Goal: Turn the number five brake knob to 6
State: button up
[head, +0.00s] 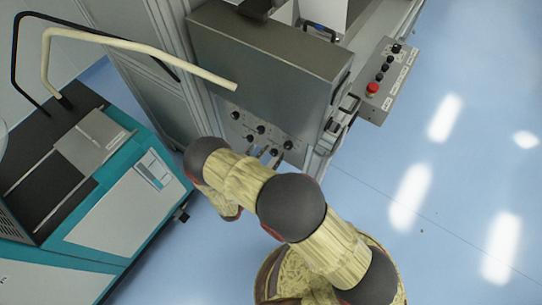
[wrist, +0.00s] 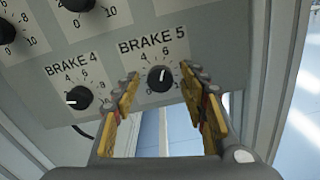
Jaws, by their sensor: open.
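The brake 5 knob (wrist: 160,78) is black and round with a white pointer line, on a grey panel under a "BRAKE 5" label. Its pointer aims nearly straight up, toward the 4 and 6 marks; I cannot read the exact setting. My gripper (wrist: 160,88) is open, one finger to the left of the knob and one to the right, with gaps visible on both sides. The lower scale is partly hidden by the fingers. In the head view my gripper (head: 264,153) is at the lower part of the knob panel (head: 240,117), partly hidden by my arm.
The brake 4 knob (wrist: 78,98) is close on the left, its pointer aimed left. More knobs (wrist: 82,4) sit above. A control box with a red button (head: 372,88) is to the right of the panel. A teal machine (head: 125,205) stands at left; the blue floor at right is clear.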

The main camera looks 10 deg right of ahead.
jog(key=v, duration=1.2)
dwell(0.5)
